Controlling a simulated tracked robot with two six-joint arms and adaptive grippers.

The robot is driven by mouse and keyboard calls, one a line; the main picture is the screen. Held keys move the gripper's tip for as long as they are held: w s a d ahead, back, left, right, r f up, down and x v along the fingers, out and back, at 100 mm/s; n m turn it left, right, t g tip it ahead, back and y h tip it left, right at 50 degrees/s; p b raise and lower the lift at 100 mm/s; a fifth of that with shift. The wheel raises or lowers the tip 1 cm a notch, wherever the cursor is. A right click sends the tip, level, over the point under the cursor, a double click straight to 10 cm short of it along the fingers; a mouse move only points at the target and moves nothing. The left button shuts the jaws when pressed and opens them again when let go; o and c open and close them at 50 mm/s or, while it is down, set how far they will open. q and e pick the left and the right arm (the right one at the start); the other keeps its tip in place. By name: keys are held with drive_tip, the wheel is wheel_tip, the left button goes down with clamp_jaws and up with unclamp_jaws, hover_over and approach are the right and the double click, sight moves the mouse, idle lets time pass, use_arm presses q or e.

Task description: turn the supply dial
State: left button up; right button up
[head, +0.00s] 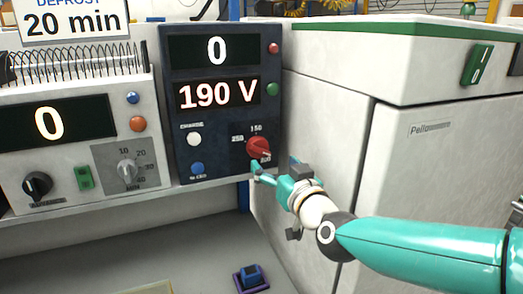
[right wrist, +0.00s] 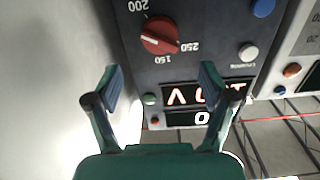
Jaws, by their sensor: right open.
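The supply dial is a red knob (head: 258,147) at the lower right of a dark blue supply panel (head: 182,104). Marks 150, 200 and 250 surround it, and the panel's lower display reads 190 V. The knob also shows in the right wrist view (right wrist: 159,35), where the panel is upside down. My right gripper (head: 262,174) is just below and in front of the knob in the head view. In the right wrist view its two fingers (right wrist: 162,78) are spread and empty, with the knob beyond them, apart from both tips. My left gripper is out of view.
A grey unit (head: 75,180) with its own knobs stands left of the panel. A large white cabinet (head: 325,120) rises close on the right. A small blue switch block (head: 250,279) sits on the grey surface below.

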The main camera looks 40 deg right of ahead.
sight(263, 151)
drive_tip(key=p+x, duration=0.1)
drive_tip(key=x, duration=0.7)
drive_tip(key=shift+w, duration=0.2)
drive_tip(key=c, duration=1.2)
drive_tip(key=shift+o, duration=0.2)
drive_tip(key=shift+f+m+b, duration=0.2)
drive_tip(key=shift+m+b, duration=1)
drive_tip(key=shift+b, duration=0.2)
drive_tip(key=shift+m+b, duration=0.8)
drive_tip(key=shift+m, duration=0.2)
drive_tip(key=shift+r+m+b, duration=0.15)
drive_tip(key=shift+m+b, duration=0.35)
drive_tip(key=shift+m, duration=0.2)
drive_tip(key=o, duration=1.2)
drive_tip(key=shift+s+d, duration=0.1)
drive_tip(key=shift+c, duration=0.2)
